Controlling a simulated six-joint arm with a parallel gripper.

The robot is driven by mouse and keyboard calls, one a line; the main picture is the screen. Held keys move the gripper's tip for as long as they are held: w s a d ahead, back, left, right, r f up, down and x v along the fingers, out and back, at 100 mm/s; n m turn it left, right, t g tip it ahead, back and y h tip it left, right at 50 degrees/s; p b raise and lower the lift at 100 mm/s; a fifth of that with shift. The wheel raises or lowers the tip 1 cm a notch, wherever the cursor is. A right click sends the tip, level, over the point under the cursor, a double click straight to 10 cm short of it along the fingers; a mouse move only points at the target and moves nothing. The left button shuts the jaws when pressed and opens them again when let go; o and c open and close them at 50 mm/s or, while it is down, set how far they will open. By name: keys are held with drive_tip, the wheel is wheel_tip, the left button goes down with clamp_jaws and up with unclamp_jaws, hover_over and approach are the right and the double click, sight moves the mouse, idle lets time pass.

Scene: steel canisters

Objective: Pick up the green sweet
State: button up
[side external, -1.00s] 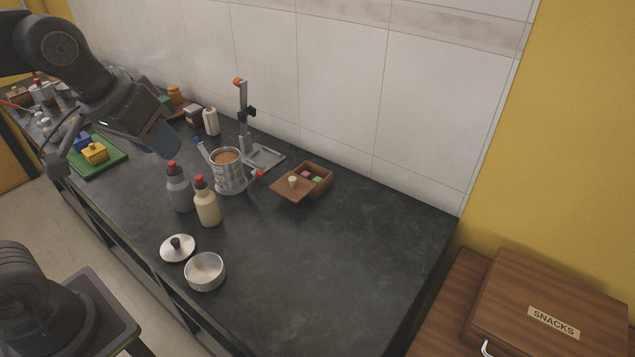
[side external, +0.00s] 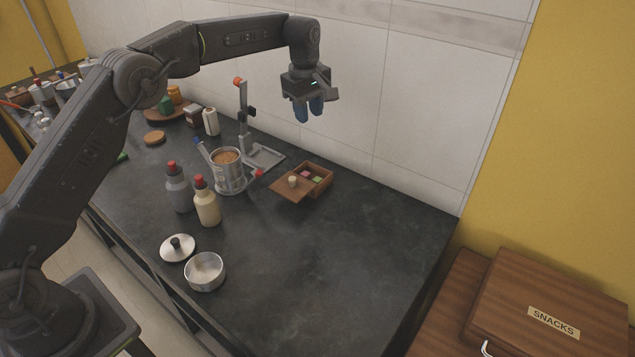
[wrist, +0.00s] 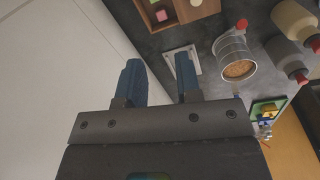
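The green sweet (side external: 317,180) is small and lies in a wooden box (side external: 325,190) beside the pink sweet (side external: 306,174). The box's wooden lid (side external: 283,190) with a pale knob is off to its front left side, leaving the sweets visible. My gripper (side external: 309,114) hangs high above the box, fingers pointing down. Its blue fingers are apart with nothing between them, as the wrist view (wrist: 160,72) also shows. In the wrist view the pink sweet (wrist: 161,15) shows near the top edge, and the green one is only partly in frame there.
A metal canister with brown contents (side external: 228,175) and a stand with a red knob (side external: 244,120) are left of the box. Two red-capped bottles (side external: 207,205), a pot (side external: 205,272) and a lid (side external: 178,248) stand nearer. The right counter is clear; the tiled wall is behind.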

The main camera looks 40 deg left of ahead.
sight(316, 178)
drive_tip(key=w+f+n, duration=0.1)
drive_tip(key=f, duration=0.6)
drive_tip(key=w+f, duration=0.1)
drive_tip(key=f, duration=0.6)
drive_tip(key=w+f+n, duration=0.1)
drive_tip(key=f, duration=0.6)
drive_tip(key=shift+a+f+n+g, duration=0.15)
drive_tip(key=shift+f+n+g, duration=0.15)
drive_tip(key=shift+f+g, duration=0.1)
drive_tip(key=shift+r, duration=0.1)
drive_tip(key=c, duration=0.5)
drive_tip(key=shift+c, duration=0.3)
